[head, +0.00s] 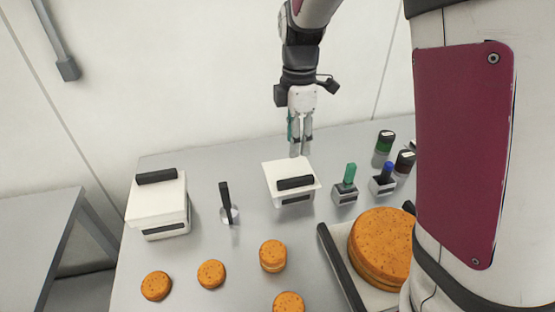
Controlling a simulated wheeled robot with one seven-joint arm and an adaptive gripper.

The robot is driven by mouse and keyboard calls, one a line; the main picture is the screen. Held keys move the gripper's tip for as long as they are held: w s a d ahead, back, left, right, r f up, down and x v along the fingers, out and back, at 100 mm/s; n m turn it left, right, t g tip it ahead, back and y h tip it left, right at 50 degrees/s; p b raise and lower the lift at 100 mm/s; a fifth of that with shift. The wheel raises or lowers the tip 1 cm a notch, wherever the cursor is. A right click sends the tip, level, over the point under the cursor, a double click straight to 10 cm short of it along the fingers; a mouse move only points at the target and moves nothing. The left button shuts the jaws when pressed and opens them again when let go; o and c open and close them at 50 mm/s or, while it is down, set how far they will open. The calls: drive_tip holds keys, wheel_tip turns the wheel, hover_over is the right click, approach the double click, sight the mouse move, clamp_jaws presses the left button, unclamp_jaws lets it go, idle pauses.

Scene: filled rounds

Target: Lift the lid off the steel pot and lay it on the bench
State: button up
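Two pale, square lidded vessels stand on the grey bench (255,240); I cannot tell which one the task calls the steel pot. The left vessel (165,232) has a white lid (160,197) with a black bar handle (157,177) on top. The middle vessel (297,201) is lower and has a white lid (285,170) with a black handle (295,183) near its front edge. My gripper (300,154) points down, just above or behind the middle lid's back edge. Its fingers look close together; whether they are fully shut is unclear. A teal strip shows beside them.
A black-handled utensil (226,200) stands between the vessels. Right are green-topped (348,176) and blue-topped (386,172) items in small holders, and two dark jars (384,142). Several orange-brown rounds (211,273) lie in front; a large round cake (382,245) sits on a tray (340,268).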

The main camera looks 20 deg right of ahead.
hover_over(296, 179)
drive_tip(key=f, duration=0.6)
drive_tip(key=shift+a+f, duration=0.35)
drive_tip(key=shift+a, duration=0.05)
drive_tip(key=shift+d+f+p, duration=0.15)
drive_tip(key=shift+d+f, duration=0.05)
drive_tip(key=shift+f, duration=1.2)
drive_tip(key=shift+d+f+p, duration=0.15)
drive_tip(key=shift+f, duration=1.25)
drive_tip(key=shift+c, duration=0.6)
clamp_jaws()
